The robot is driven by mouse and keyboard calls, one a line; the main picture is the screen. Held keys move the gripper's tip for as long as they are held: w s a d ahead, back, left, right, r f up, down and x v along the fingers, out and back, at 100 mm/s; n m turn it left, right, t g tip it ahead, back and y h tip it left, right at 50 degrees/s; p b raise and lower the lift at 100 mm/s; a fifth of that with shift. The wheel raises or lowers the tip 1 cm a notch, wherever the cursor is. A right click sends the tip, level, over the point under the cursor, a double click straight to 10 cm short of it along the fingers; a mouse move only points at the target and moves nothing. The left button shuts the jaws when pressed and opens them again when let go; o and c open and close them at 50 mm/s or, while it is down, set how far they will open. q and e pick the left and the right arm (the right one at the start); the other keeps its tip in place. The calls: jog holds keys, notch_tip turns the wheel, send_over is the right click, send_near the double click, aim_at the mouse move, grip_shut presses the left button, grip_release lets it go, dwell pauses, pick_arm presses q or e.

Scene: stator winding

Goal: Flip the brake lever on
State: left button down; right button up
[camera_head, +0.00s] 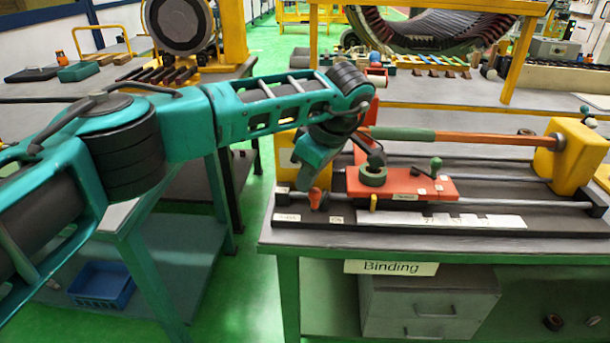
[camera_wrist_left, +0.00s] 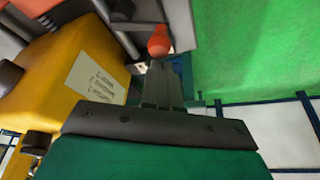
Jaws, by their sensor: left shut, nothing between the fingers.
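A small lever with an orange-red knob (camera_head: 315,198) stands at the left front end of the bench fixture. It also shows in the left wrist view (camera_wrist_left: 158,41). I take it for the brake lever; no readable label confirms this. My left gripper (camera_head: 304,183) points down at this end of the fixture, beside the knob. In the left wrist view its fingers (camera_wrist_left: 162,72) are together with nothing held, and their tips appear close to the knob. I cannot tell whether they touch it. The lever's base is partly hidden. My right gripper is not in view.
The fixture has a red carriage (camera_head: 400,184) on rails, a green-and-orange shaft (camera_head: 460,138), and a yellow end block (camera_head: 570,157) at right. Another yellow block (camera_wrist_left: 75,72) with a label stands beside my left fingers. Green floor lies open left of the bench.

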pick_arm(q)
jog(key=shift+s+d, duration=0.15)
jog(key=shift+d, duration=0.05)
dwell(0.4)
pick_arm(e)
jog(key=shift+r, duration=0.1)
pick_arm(q)
jog(key=shift+r+p, duration=0.3)
jog(key=w+p+v, duration=0.1)
jog(key=p+v, duration=0.3)
jog(key=v, duration=0.5)
jog(key=shift+r, duration=0.2)
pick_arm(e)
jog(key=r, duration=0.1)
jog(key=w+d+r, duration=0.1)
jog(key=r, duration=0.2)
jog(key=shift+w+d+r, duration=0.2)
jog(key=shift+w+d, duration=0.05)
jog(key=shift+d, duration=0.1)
pick_arm(q)
jog(key=shift+d, duration=0.1)
